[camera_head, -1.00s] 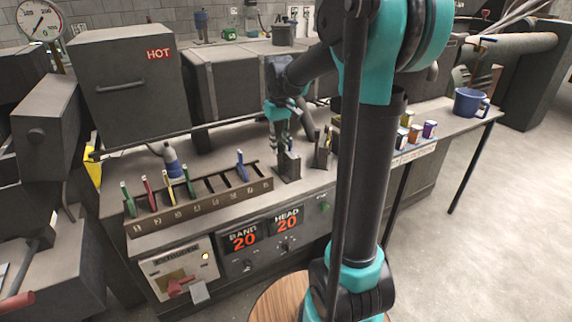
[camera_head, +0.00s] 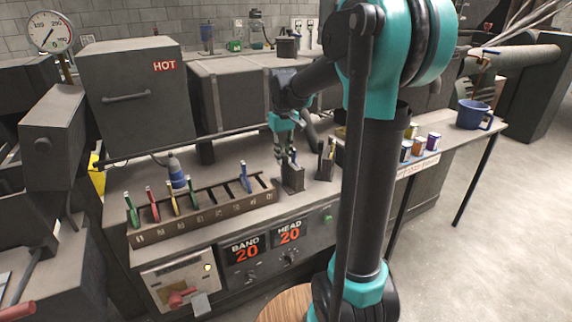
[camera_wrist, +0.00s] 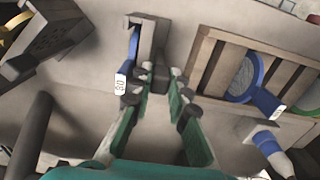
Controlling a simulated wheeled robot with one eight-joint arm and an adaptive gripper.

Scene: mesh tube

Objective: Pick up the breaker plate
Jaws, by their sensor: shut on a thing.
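My gripper (camera_wrist: 155,88) points down at a dark grey upright block (camera_wrist: 147,30) on the bench. Its fingers are close together around a narrow dark grey piece at the block, which looks like the breaker plate, though the fingers hide most of it. A blue tag with a white numbered end (camera_wrist: 121,84) stands just left of the fingertips. In the head view my gripper (camera_head: 285,157) is over the same block (camera_head: 292,179), right of a slotted rack (camera_head: 205,216). Whether the held piece is clear of the block cannot be told.
The rack holds several coloured tagged pieces, including a blue one (camera_head: 245,177). A second dark holder (camera_head: 326,162) stands close right of the block. Small cans (camera_head: 433,141) and a blue mug (camera_head: 473,114) are at right.

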